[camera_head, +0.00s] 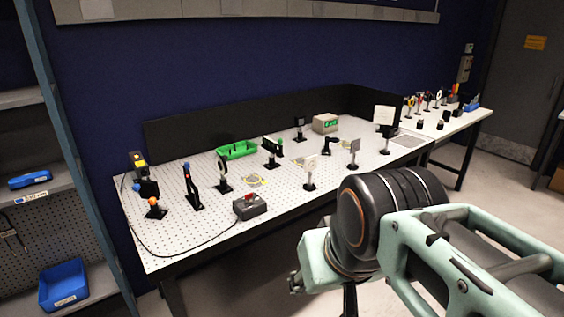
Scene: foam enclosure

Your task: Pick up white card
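Several card-like plates stand upright on black posts on the perforated table (216,198). The largest pale one, a white card (384,114), stands toward the table's right end. A smaller white card (311,162) stands near the front edge, and a greyer plate (354,146) stands between them. I cannot tell which one the task means. My teal and black arm fills the lower right, in front of the table and apart from the cards. My gripper is not visible.
A grey box with a red button (250,206) and cable sits at the front edge. A green tray (236,150), a beige box (325,123) and several post-mounted optics stand around the cards. A second table (455,122) adjoins at right. Shelves with blue bins (63,284) are left.

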